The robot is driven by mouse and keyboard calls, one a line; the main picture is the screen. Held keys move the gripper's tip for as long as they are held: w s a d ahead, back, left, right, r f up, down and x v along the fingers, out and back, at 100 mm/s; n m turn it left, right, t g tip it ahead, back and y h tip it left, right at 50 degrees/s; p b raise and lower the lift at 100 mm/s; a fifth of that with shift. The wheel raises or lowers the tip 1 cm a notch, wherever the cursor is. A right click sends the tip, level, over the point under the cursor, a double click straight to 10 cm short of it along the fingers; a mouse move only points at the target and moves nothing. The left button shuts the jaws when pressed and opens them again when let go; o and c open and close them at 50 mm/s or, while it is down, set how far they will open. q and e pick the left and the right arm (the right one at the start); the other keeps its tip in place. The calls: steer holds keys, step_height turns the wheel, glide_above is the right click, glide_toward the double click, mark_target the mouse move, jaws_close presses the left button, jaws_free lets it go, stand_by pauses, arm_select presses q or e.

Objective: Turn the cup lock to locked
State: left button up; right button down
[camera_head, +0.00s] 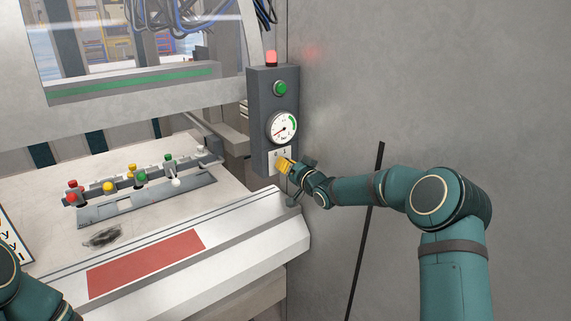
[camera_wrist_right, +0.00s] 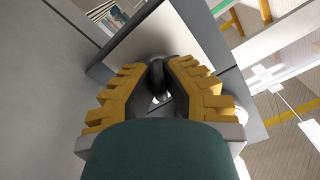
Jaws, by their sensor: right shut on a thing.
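A tall grey control box (camera_head: 260,118) stands against the wall and bears a pale plate (camera_head: 273,157) low on its front. My right gripper (camera_head: 282,163), with yellow fingers, is at this plate. In the right wrist view the fingers (camera_wrist_right: 164,68) are shut on a dark, rounded lock part (camera_wrist_right: 157,79) in front of the pale plate (camera_wrist_right: 165,40). The fingers and wrist hide most of the cup lock, so its turned position cannot be read. My left gripper is out of view; only part of the left arm shows at the lower left.
Above the plate are a round gauge (camera_head: 282,128), a green button (camera_head: 280,88) and a red lamp (camera_head: 271,58). A row of coloured knobs (camera_head: 135,177) and a red strip (camera_head: 147,263) lie on the machine at left. Grey wall stands behind my right arm.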

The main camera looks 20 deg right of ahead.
steer(key=shift+r, duration=0.1)
steer(key=c, duration=1.1)
jaws_free()
steer(key=shift+o, duration=0.2)
steer(key=v, duration=1.2)
